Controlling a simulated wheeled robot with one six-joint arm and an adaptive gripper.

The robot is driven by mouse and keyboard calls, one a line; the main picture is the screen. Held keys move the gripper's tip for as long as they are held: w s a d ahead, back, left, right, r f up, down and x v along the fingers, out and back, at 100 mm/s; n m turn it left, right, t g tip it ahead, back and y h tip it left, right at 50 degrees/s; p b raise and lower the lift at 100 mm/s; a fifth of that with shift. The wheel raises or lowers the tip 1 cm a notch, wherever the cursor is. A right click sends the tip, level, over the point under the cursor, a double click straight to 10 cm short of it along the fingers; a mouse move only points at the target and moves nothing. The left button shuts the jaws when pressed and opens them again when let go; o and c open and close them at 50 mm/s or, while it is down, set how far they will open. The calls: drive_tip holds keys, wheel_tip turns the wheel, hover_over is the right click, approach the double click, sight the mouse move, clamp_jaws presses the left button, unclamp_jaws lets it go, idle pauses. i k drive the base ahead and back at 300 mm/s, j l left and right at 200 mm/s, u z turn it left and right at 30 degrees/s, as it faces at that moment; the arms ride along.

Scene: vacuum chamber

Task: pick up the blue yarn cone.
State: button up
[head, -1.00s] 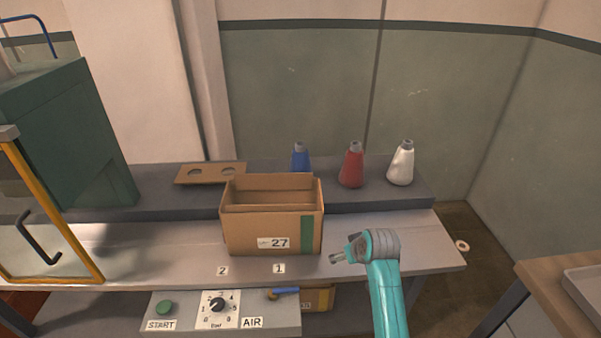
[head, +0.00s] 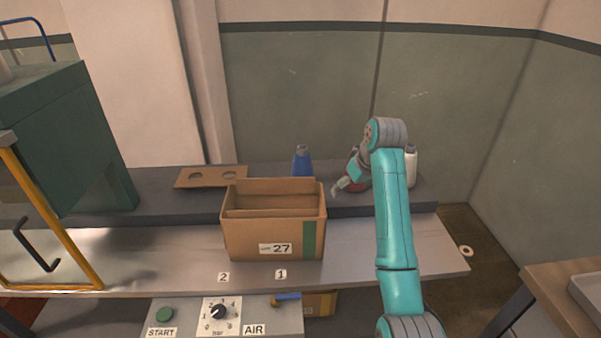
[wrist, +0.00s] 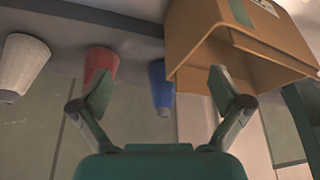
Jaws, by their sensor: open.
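The blue yarn cone (head: 302,161) stands upright on the raised grey shelf, behind the cardboard box, which hides its lower part in the head view. In the wrist view, which is upside down, the blue cone (wrist: 162,88) shows beyond and between my open fingers, beside the box. My gripper (head: 337,189) is to the right of the blue cone in the head view, in front of the red cone. In the wrist view my gripper (wrist: 160,88) has its two fingers spread wide with nothing between them.
The open cardboard box (head: 262,238) marked 27 stands in front of the blue cone. The red cone (wrist: 101,64) and the white cone (head: 411,165) stand to its right. The bench front right is clear.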

sight(302, 167)
drive_tip(key=i+j, duration=0.25)
drive_tip(key=i, duration=0.2)
drive_tip(key=i+j, duration=0.3)
drive_tip(key=i, duration=0.1)
